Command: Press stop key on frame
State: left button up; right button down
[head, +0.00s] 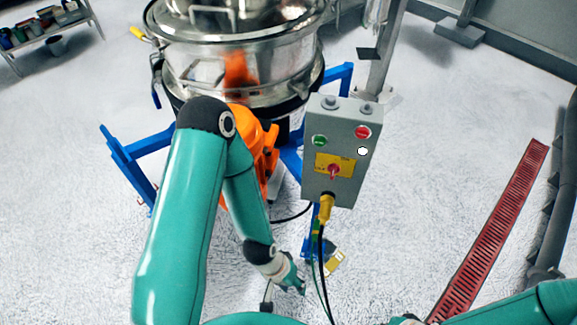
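A grey control box (345,112) stands in front of the sifter, right of centre. A round red key (362,132) sits at the upper right of its face, and a green key (320,141) at the upper left. A small white key (362,151) is below the red one. A red rotary switch (334,173) sits on a yellow plate. My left gripper (296,284) hangs low, below and left of the box, apart from it. Its fingers are too small to tell open from shut. My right arm shows at the lower right; its gripper is out of the picture.
The steel sifter (205,62) stands on a blue frame (150,145), with an orange motor (262,150) beside my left arm. A yellow plug (326,207) and cables hang under the box. A red floor grate (495,225) lies right. The floor between is clear.

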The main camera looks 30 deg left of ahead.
aim_at(362, 132)
jog(key=z, duration=0.75)
jog(key=k, duration=2.4)
jog(key=u, duration=1.25)
jog(key=i, duration=1)
jog(key=z, duration=0.1)
